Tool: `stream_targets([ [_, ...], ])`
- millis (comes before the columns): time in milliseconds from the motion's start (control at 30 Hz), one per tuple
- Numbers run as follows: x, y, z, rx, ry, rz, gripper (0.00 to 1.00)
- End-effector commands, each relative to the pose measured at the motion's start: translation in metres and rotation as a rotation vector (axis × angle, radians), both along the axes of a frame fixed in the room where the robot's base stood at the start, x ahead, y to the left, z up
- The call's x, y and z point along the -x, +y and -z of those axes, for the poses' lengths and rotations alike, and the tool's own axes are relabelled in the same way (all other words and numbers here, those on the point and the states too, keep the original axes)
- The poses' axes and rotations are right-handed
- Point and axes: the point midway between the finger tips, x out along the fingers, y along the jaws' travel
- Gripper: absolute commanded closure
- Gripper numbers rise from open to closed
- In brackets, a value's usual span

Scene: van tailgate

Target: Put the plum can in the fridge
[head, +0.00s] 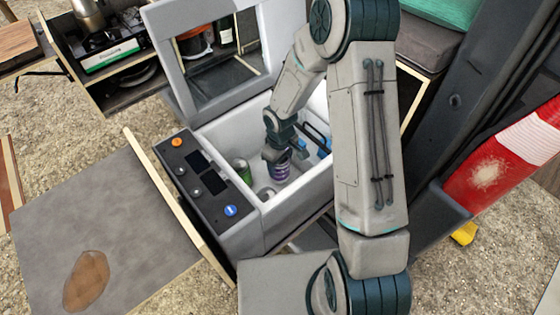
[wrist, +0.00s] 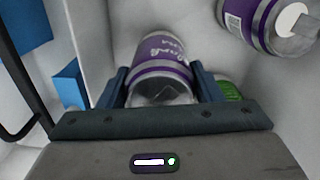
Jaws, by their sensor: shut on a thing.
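The plum can (head: 280,172), purple with silver bands and pale lettering, is inside the open fridge (head: 222,127). My gripper (head: 277,157) reaches down into the fridge and is shut on this can. In the wrist view the can (wrist: 160,62) sits between the two blue-grey fingers, its end towards the camera. Whether the can touches the fridge floor I cannot tell.
Another purple-and-silver can (wrist: 262,28) lies close by in the fridge. A green can (head: 242,169) stands at its left wall. Blue items (wrist: 70,86) and a dark bar (wrist: 22,115) are on the other side. The lid (head: 178,92) stands open behind.

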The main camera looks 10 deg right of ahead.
Motion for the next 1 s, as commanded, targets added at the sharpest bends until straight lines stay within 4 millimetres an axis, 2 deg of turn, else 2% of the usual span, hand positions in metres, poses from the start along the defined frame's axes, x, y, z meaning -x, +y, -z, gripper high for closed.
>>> stream_targets([
  [400, 0.0, 0.0, 0.004, 0.0, -0.001, 0.0, 0.75],
  [433, 0.0, 0.0, 0.004, 0.0, -0.001, 0.0, 0.35],
  [500, 0.0, 0.0, 0.004, 0.0, -0.001, 0.0, 0.16],
  [833, 0.0, 0.0, 0.003, 0.0, 0.0, 0.001, 0.16],
  [1000, -0.001, -0.001, -0.014, -0.001, -0.004, 0.003, 0.16],
])
